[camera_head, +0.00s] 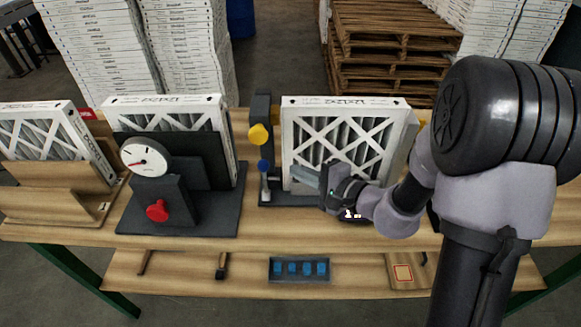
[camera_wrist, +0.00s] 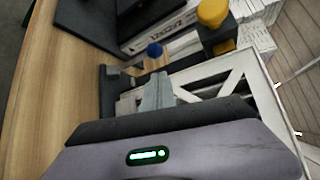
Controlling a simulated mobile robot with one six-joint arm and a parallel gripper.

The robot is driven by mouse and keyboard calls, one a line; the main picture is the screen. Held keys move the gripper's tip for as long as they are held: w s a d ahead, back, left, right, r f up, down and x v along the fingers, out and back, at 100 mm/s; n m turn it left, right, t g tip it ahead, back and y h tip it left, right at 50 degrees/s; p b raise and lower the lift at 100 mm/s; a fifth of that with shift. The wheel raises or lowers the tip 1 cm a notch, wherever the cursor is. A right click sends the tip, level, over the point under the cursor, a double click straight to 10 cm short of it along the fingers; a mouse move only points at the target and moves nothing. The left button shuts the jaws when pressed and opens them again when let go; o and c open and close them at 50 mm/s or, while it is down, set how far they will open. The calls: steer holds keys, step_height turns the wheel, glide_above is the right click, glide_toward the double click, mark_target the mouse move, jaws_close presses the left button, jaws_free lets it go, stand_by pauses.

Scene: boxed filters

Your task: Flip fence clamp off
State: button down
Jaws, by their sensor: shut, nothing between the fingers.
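The fence fixture has a dark upright post (camera_head: 262,108) with a yellow knob (camera_head: 258,134) on its side. Below it, a small lever with a blue ball knob (camera_head: 264,166) stands up; which of the two is the clamp handle I cannot tell. A white-framed boxed filter (camera_head: 345,104) stands upright in the fixture. My gripper (camera_head: 297,172) is shut and empty, pointing left in front of the filter, just right of the blue knob and apart from it. In the wrist view the closed fingertips (camera_wrist: 157,88) are near the blue knob (camera_wrist: 154,50), with the yellow knob (camera_wrist: 212,13) beyond.
Left of the fence is a dark stand with a gauge (camera_head: 146,158), a red knob (camera_head: 157,210) and another filter. A wooden holder (camera_head: 55,200) with a filter is at far left. A blue-celled tray (camera_head: 299,269) lies on the lower shelf. The front table strip is clear.

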mark_target(265, 180)
steer(key=x, duration=0.8)
steer(key=shift+f+b, duration=0.15)
steer(key=shift+b, duration=0.25)
steer(key=shift+w+a, duration=0.1)
steer(key=shift+w, duration=0.05)
